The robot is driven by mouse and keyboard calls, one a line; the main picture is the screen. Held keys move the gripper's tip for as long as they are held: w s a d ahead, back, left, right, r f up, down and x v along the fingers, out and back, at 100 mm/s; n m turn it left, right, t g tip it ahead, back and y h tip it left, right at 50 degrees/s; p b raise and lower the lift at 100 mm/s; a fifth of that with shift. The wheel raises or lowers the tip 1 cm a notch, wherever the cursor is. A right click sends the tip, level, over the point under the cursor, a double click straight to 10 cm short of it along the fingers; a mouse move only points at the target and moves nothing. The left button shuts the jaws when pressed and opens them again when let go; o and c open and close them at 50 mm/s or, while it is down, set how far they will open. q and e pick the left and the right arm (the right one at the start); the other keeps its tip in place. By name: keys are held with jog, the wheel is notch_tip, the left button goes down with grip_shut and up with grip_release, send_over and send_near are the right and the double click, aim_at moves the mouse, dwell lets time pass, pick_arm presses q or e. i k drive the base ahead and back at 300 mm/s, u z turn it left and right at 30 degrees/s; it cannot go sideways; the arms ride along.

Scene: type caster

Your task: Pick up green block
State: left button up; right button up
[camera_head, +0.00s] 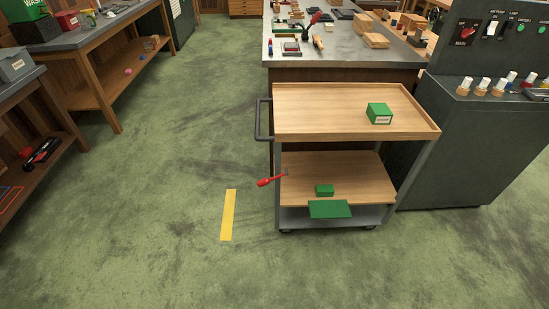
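A green block (379,113) with a white label on its front sits on the wooden top shelf of a cart (320,118), toward the right. A smaller green block (324,190) lies on the cart's lower wooden shelf. A flat green piece (329,209) lies at the front of the cart's lower level, below the small block. Neither of my grippers shows in the head view.
A red-handled tool (270,181) sticks out from the cart's left side. A yellow strip (228,214) lies on the green floor. A dark cabinet (470,150) stands right of the cart, and a workbench (345,50) behind it. The floor in front is clear.

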aim_at(321, 190)
jog(key=z, duration=2.4)
jog(key=i, duration=2.55)
jog(key=u, duration=3.15)
jog(key=i, duration=0.3)
